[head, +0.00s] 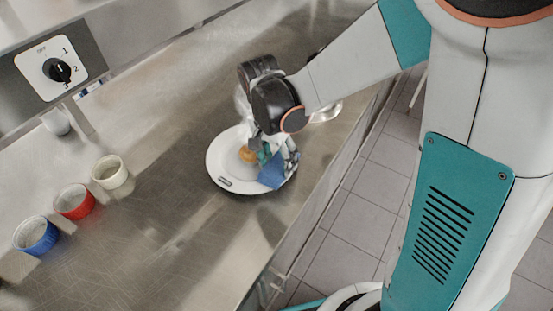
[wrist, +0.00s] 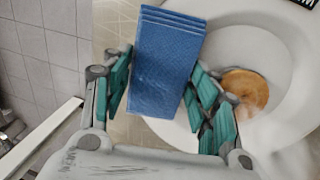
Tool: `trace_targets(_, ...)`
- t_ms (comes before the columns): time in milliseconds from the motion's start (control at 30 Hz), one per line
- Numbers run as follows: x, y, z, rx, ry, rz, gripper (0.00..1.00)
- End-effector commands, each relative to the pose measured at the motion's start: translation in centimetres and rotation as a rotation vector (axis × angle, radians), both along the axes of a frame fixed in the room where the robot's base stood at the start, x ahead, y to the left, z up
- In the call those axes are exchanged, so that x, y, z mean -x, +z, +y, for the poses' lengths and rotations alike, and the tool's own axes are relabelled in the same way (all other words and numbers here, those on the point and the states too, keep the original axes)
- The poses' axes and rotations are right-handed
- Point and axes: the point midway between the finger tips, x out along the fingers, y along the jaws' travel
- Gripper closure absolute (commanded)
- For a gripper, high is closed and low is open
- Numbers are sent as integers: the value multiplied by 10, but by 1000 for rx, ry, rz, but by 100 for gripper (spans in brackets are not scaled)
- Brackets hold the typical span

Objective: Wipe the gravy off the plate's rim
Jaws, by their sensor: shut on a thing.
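A white plate (head: 216,160) lies on the steel counter near its front edge; part of it fills the right of the wrist view (wrist: 285,40). A round brown piece of food (wrist: 245,91) sits in the plate's well; in the head view it is partly covered by my gripper (head: 276,158). My gripper (wrist: 160,88) is shut on a folded blue cloth (wrist: 166,55) over the plate's front-right rim (head: 271,176). I cannot tell whether the cloth touches the rim. A small dark mark (head: 225,182) shows on the near rim; I cannot tell if it is gravy.
Blue (head: 37,236), red (head: 74,202) and cream (head: 110,172) cups stand on the counter at the left. The counter's edge drops to the tiled floor (head: 360,210). Bare counter lies left of the plate.

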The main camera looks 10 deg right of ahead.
Motion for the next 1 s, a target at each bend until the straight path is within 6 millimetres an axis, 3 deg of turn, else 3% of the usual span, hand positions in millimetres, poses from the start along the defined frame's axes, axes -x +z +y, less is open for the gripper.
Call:
trace_targets(533,25,7,-23,0,0,0,65)
trace_targets(1000,8,0,-7,0,1,0,65)
